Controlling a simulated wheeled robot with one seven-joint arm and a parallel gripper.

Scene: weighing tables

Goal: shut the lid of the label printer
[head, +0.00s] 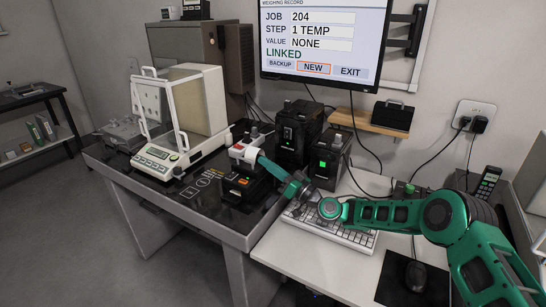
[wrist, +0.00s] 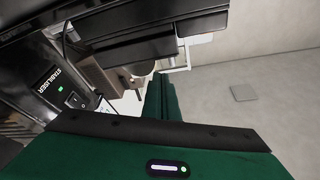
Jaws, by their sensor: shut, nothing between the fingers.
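The label printer seems to be the low black box (head: 243,188) with a small orange light, on the dark table in the head view. I cannot make out the printer in the wrist view.
A balance with a glass-sided shield (head: 185,115) stands left of the printer. Black boxes (head: 298,130) stand behind it; one marked STABILISER (wrist: 72,98) shows in the wrist view. A keyboard (head: 330,226) lies under my arm. A monitor (head: 325,40) hangs above.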

